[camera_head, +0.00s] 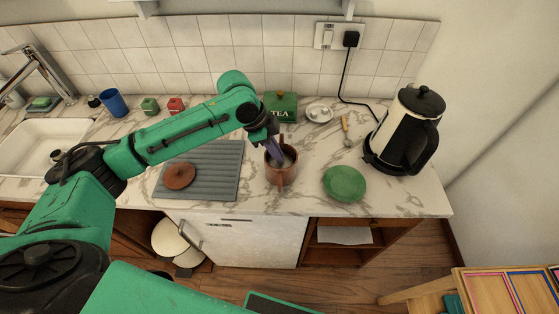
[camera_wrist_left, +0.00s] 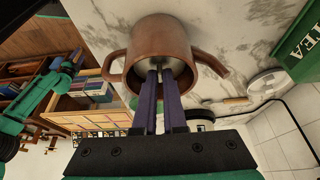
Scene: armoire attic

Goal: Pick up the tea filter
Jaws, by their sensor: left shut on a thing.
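A brown teapot-like cup (camera_head: 281,177) with a spout and a handle stands upright on the marble counter. My left gripper (camera_head: 279,157) reaches down into its open top. In the left wrist view, the purple fingers of the left gripper (camera_wrist_left: 156,76) are inside the brown cup (camera_wrist_left: 160,38), close together. They are shut on a grey metallic piece, the tea filter (camera_wrist_left: 188,70), which is mostly hidden by the cup's wall and the fingers. My right gripper cannot be made out clearly; a green arm part of mine shows at the left of the left wrist view.
A green plate (camera_head: 344,183) and a black-and-cream kettle (camera_head: 405,130) are to the right. A green tea box (camera_head: 281,106) and a small white dish (camera_head: 319,113) stand behind. A grey ribbed mat (camera_head: 222,177) with a brown lid (camera_head: 179,176) lies left. The sink (camera_head: 40,140) is far left.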

